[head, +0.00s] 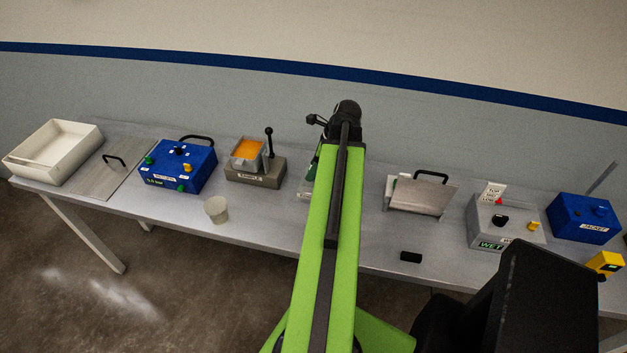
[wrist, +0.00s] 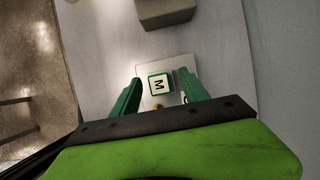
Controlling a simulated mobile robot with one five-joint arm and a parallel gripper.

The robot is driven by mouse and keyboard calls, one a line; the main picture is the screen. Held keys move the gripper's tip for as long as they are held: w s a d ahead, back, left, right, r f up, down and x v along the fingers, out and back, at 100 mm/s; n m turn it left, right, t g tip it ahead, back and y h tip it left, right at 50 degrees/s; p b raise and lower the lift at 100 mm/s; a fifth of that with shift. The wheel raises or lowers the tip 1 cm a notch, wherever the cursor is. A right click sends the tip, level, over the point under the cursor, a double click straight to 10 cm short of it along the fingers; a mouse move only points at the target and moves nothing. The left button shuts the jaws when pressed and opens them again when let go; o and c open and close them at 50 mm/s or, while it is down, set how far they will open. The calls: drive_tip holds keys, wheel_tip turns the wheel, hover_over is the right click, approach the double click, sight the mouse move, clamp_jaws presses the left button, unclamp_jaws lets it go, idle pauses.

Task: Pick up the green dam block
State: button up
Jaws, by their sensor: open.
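In the wrist view a small block with green edges and a white top marked with a dark M (wrist: 159,84) sits on a pale plate (wrist: 178,63). It looks like the green dam block. My gripper (wrist: 160,76) is open, with one green finger to the left of the block and one to the right. The block appears between the fingers, and contact is not visible. Part of another dark letter shows by the right finger. In the head view my arm hides the block and most of my gripper; only an edge of the pale plate (head: 306,190) shows.
A grey SAMPLE box (head: 256,173) with an upright lever stands left of the plate. A beige cup (head: 216,209) is near the front edge. To the right are a metal plate with a handle (head: 420,196), a black block (head: 411,257) and a grey WET box (head: 503,222).

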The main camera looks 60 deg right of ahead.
drive_tip(key=shift+w+f, duration=0.15)
drive_tip(key=shift+f, duration=0.5)
drive_tip(key=shift+r, duration=0.2)
clamp_jaws()
drive_tip(key=shift+r, duration=0.1)
